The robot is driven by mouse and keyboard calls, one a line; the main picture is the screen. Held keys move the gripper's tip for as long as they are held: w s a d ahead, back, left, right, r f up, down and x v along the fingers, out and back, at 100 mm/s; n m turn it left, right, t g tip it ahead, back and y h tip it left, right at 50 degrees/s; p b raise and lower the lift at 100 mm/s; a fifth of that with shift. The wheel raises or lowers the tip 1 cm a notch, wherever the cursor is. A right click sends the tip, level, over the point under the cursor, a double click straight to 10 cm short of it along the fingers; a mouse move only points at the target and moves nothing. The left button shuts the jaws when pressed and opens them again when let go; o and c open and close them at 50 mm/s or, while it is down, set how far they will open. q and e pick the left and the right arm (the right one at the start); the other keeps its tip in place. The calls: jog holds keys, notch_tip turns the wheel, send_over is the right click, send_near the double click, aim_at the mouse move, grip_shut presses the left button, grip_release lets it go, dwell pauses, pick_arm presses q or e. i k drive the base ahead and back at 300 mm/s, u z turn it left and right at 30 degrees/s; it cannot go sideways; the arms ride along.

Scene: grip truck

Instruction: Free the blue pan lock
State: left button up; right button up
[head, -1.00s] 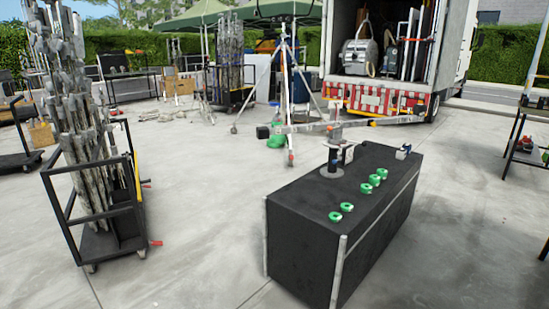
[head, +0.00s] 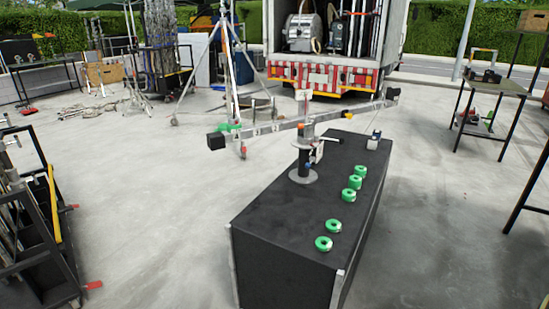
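A stand with a round grey base (head: 303,176) and a short dark post stands on the far part of a black case (head: 290,215). A long grey beam (head: 300,124) lies across the top of the post, with a dark block at each end. A small blue spot (head: 311,167) shows low on the post's right side; it may be the pan lock, but it is too small to tell its setting. Neither of my grippers is in view.
Several green tape rolls (head: 348,195) lie along the case's right side. A black cart (head: 40,240) stands at left, a table (head: 497,86) at right. Open floor surrounds the case.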

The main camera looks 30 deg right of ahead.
aim_at(308, 165)
jog(key=z, duration=0.5)
jog(key=i, duration=1.15)
jog(key=z, duration=1)
